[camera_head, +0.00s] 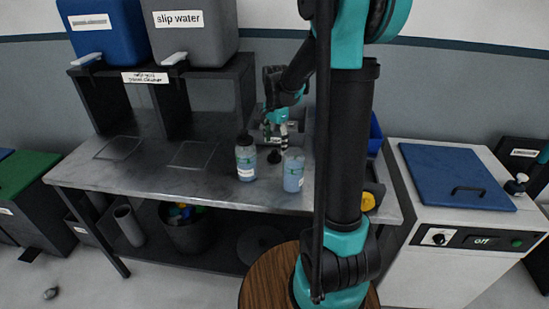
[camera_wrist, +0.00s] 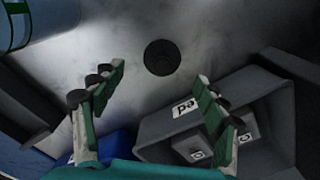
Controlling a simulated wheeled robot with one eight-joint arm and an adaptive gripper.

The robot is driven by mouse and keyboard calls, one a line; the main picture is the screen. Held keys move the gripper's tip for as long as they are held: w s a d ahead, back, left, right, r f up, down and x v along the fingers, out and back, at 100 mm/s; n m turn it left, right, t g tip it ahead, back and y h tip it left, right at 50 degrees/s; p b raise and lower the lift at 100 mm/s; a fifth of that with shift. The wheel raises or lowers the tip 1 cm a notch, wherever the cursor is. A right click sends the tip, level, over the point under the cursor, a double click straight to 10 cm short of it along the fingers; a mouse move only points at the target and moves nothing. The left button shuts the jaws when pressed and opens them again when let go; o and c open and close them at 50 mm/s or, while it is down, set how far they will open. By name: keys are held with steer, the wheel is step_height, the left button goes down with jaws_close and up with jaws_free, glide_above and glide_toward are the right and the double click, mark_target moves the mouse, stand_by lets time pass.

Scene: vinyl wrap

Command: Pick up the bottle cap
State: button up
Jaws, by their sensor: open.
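The black round bottle cap (camera_head: 274,157) lies on the grey table between two bottles. In the wrist view the cap (camera_wrist: 161,57) shows as a dark disc on the table, beyond the fingertips and roughly centred between them. My gripper (camera_head: 276,137) is open and empty, just behind the cap in the head view. Its two green-padded fingers stand wide apart in the wrist view (camera_wrist: 160,75); no contact with the cap shows. A bottle without a cap (camera_head: 293,172) stands right of the cap. A bottle with a black top (camera_head: 245,162) stands to the left.
The grey table (camera_head: 150,178) is mostly clear at the left. In the wrist view, a bottle (camera_wrist: 18,25) is at the upper left and a dark grey bin (camera_wrist: 160,128) is below right. Blue and grey containers (camera_head: 194,30) stand on a shelf behind.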

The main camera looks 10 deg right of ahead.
mark_target(275, 151)
steer(key=shift+a+f, duration=0.2)
steer(key=shift+f, duration=2.05)
steer(key=c, duration=0.9)
